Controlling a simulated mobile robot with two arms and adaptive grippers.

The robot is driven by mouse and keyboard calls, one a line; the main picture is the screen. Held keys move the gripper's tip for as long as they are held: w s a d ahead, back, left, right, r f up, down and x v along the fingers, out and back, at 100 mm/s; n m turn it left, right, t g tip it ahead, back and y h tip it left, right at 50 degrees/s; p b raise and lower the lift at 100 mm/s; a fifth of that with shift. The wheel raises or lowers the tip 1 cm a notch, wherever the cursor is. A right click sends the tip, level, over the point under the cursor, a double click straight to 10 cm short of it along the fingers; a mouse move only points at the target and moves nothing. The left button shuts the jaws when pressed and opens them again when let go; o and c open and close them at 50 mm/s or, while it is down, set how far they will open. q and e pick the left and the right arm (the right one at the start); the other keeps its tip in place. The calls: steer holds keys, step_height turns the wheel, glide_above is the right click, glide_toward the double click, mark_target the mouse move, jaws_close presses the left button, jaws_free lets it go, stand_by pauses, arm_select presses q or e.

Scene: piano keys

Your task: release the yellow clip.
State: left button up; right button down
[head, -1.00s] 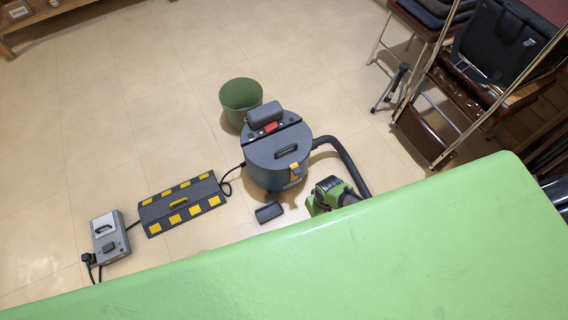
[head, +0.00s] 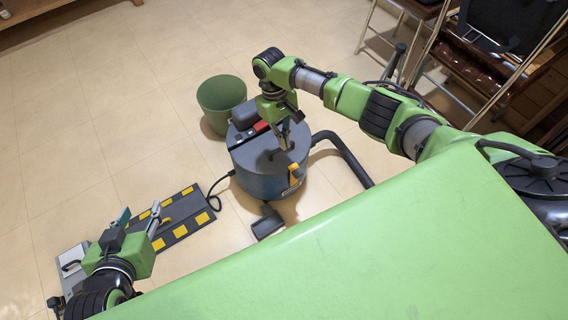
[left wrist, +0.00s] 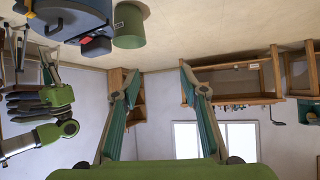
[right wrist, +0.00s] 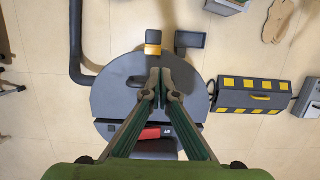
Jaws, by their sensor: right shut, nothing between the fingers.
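The yellow clip (head: 293,174) sits at the front rim of the round grey-blue vacuum (head: 262,181), whose lid is on. The clip also shows in the right wrist view (right wrist: 153,37), above the fingertips in that picture, against the lid's edge. My right gripper (head: 280,146) is over the lid, a short way from the clip and apart from it. In the right wrist view its fingertips (right wrist: 157,80) are together with nothing between them; they partly cover the lid handle. My left gripper (head: 140,214) is open and empty at the lower left, above the black-and-yellow box.
A black-and-yellow box (head: 180,231) and a grey device (head: 70,262) lie left of the vacuum. A green bin (head: 221,103) stands behind it. A hose (head: 345,155) curves to the right. Folding chairs (head: 480,60) stand at the right. The floor at upper left is clear.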

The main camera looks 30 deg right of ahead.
arm_select(q)
steer(key=shift+r, duration=0.2)
arm_select(e)
steer(key=shift+r, duration=0.15)
steer(key=b, duration=0.2)
glide_above(289, 169)
steer(key=w, duration=0.2)
step_height(289, 169, down, 6)
steer(key=shift+r, duration=0.15)
steer(key=b+x, duration=0.1)
steer(key=x, duration=0.3)
steer(key=shift+b, duration=0.3)
steer(key=shift+s, duration=0.1)
arm_select(q)
steer(key=w+d+r+t+h, duration=0.1)
steer(key=w+d+r+t, duration=0.1)
steer(key=r+t, duration=0.3)
steer(key=w+d+r+t+h, duration=0.1)
steer(key=r+t, duration=0.4)
steer(key=r, duration=0.8)
steer(key=shift+w+d+h, duration=0.4)
steer(key=shift+w+h, duration=0.2)
steer(key=shift+w, duration=0.35)
